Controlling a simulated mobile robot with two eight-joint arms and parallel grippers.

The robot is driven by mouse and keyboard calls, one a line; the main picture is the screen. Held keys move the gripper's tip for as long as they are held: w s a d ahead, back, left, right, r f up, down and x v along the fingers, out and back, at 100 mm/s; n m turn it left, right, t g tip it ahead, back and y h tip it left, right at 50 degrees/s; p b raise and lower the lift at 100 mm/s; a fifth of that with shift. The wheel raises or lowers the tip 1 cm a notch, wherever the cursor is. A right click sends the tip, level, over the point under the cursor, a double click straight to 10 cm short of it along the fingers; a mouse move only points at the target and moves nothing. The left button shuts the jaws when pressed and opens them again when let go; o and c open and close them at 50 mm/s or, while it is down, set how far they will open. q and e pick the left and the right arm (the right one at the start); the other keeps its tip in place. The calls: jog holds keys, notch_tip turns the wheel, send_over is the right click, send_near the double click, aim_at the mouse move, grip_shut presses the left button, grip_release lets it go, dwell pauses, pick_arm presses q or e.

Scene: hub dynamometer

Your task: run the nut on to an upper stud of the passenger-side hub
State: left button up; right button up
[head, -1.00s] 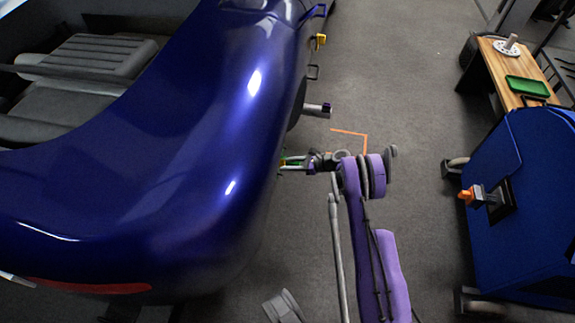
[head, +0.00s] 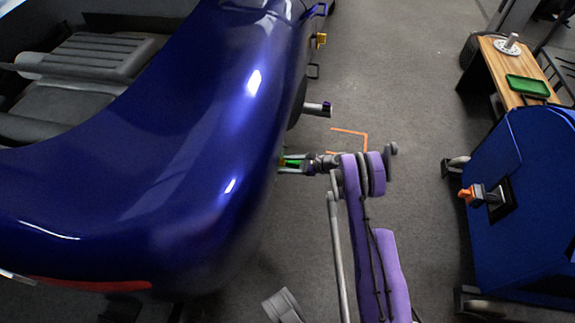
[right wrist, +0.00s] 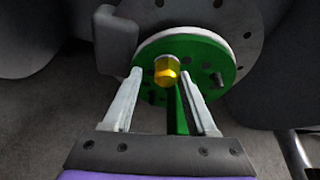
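The passenger-side hub shows in the right wrist view as a green disc (right wrist: 205,62) with dark studs around its face. A gold nut-like piece (right wrist: 166,72) stands out in front of the disc; I cannot tell whether it is on a stud. My right gripper (right wrist: 163,78) is open, its pale fingers on either side of the gold piece with visible gaps. A green bar (right wrist: 177,112) shows between the fingers. In the head view my right gripper (head: 292,163) is beside the car's body, which hides most of the hub. My left gripper is not in view.
The blue car body (head: 170,150) fills the left. Open grey floor (head: 405,130) lies between.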

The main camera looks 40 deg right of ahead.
jog(key=n+t+h, duration=0.1)
jog(key=n+t, duration=0.1)
jog(key=n, duration=0.1)
jog(key=n+t+h, duration=0.1)
jog(key=n, duration=0.3)
jog(key=shift+t, duration=0.4)
